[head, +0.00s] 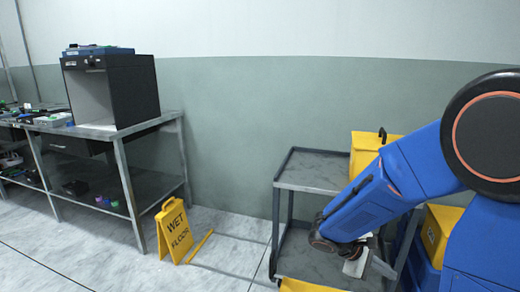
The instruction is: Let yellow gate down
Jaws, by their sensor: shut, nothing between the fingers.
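I cannot tell for sure which yellow part is the gate. A yellow panel (368,150) with a black hook at its top stands upright behind the right side of the grey cart, partly hidden by my blue arm. Another yellow piece (302,286) shows at the bottom edge, cut off by the frame. My gripper (356,264) points down over the cart's lower shelf, mostly behind my wrist. It is shut and holds nothing. Any contact with the cart is hidden.
The grey cart (312,172) has posts and two shelves. A yellow wet floor sign (173,231) stands left of it. A steel bench (122,130) with a black box (135,90) is at the left wall. Yellow and blue bins stand right.

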